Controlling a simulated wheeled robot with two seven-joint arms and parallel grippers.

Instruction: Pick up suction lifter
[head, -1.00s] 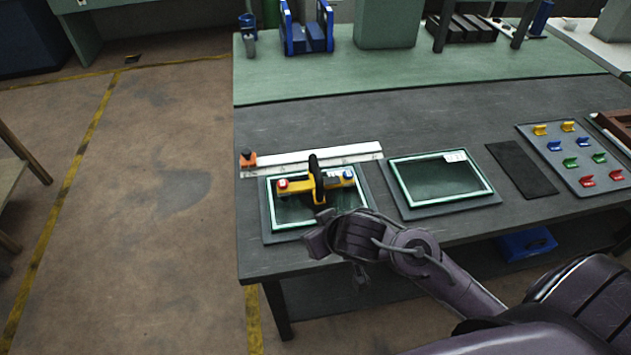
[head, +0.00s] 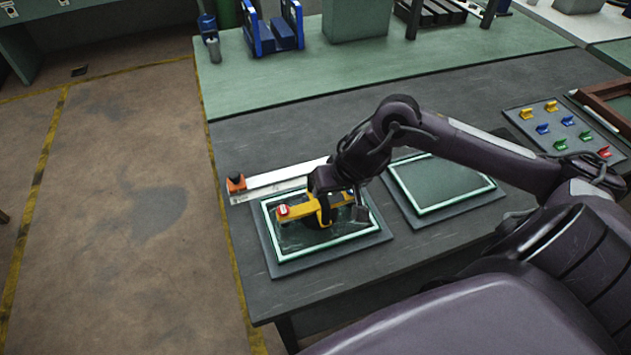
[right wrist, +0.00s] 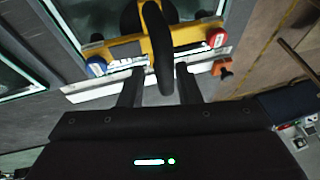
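The suction lifter (head: 295,211) has a yellow body and red and blue end knobs. It rests on the left glass frame (head: 277,255), and my right gripper hides part of it in the head view. Its black curved handle (right wrist: 158,45) shows in the right wrist view. My right gripper (right wrist: 159,82) is open, with one finger on each side of the handle and visible gaps. It also shows over the lifter in the head view (head: 338,200). My left gripper is not in view.
A white straightedge with an orange end piece (head: 237,183) lies behind the left frame. A second glass frame (head: 470,203) lies to the right, partly under my right arm. A board with coloured clips (head: 566,128) is farther right. The grey table between frames and green mat is mostly clear.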

